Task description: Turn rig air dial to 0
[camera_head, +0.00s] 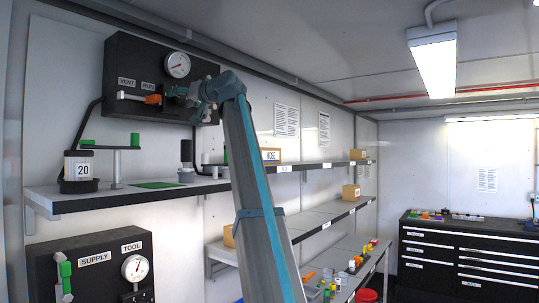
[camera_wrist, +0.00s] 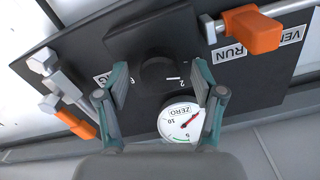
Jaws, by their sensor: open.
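The dial is a round black knob (camera_wrist: 158,76) on a black panel in the wrist view. A white mark on it points right, near a printed 2; a printed 6 shows at its left. My gripper (camera_wrist: 158,88) is open, with one finger on each side of the knob; I cannot tell whether they touch it. In the head view, my gripper (camera_head: 178,92) is at the face of the upper black panel (camera_head: 125,65), below its gauge, and hides the knob.
A white gauge (camera_wrist: 181,120) with a red needle sits close beside the knob. The orange VENT/RUN lever (camera_wrist: 252,30) is at the upper right, and another orange-handled valve (camera_wrist: 75,122) at the left. A shelf (camera_head: 120,195) runs below the panel.

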